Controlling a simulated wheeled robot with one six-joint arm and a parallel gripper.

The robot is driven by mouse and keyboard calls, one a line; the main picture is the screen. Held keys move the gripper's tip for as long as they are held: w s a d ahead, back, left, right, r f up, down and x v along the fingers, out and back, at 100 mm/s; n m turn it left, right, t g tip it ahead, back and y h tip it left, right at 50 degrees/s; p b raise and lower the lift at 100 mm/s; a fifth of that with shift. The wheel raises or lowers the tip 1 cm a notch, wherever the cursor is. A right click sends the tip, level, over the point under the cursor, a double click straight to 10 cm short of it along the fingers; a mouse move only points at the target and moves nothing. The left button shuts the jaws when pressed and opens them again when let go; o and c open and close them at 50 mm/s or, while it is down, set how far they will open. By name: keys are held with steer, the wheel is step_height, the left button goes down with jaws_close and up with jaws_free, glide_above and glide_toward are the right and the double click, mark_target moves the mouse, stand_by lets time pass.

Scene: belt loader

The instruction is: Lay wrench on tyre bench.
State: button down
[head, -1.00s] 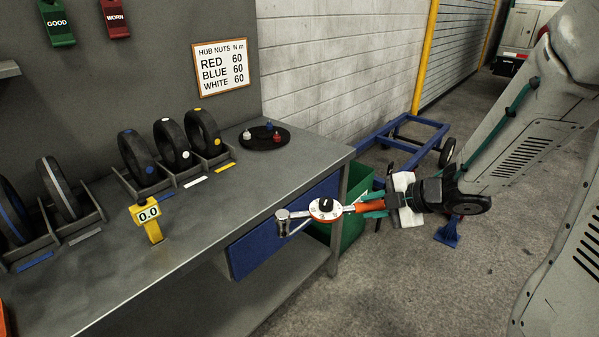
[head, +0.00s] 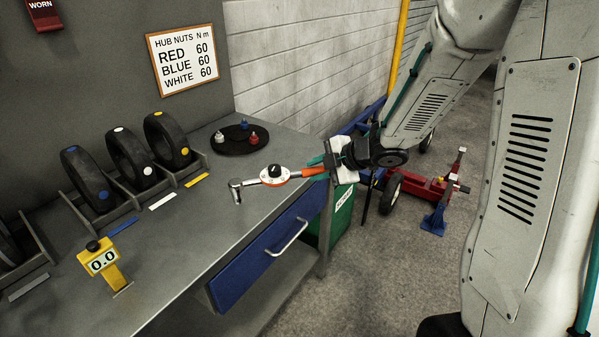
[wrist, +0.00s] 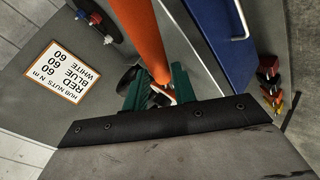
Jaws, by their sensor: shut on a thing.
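The torque wrench (head: 275,175) has an orange handle, a round dial with a black knob, and a silver head at its left end. My gripper (head: 326,166) is shut on the orange handle. It holds the wrench roughly level over the right front part of the grey tyre bench (head: 190,240); a gap between wrench and top is hard to judge. In the wrist view the orange handle (wrist: 151,40) runs up from between the green fingers (wrist: 158,88). The wrench head is out of that view.
Several tyres (head: 130,157) stand in racks along the bench back. A yellow 0.0 gauge (head: 105,265) stands at front left. A black round tray (head: 240,139) holds coloured nuts. A blue drawer (head: 265,255) is below the front edge. A green bin (head: 340,215) stands beside the bench.

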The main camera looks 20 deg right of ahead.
mark_target(301, 174)
steer(key=shift+w+a+f, duration=0.4)
steer(key=shift+w+f, duration=0.3)
steer(key=shift+w, duration=0.3)
steer(key=shift+w+a+f, duration=0.45)
steer(key=shift+w+f, duration=0.2)
steer(key=shift+w, duration=0.4)
steer(key=shift+w+a+f, duration=0.4)
steer(key=shift+w+f, duration=0.3)
steer(key=shift+w, duration=0.3)
steer(key=shift+f, duration=0.55)
steer(key=c, duration=1.1)
jaws_free()
steer(key=shift+f, duration=0.1)
steer(key=shift+c, duration=0.2)
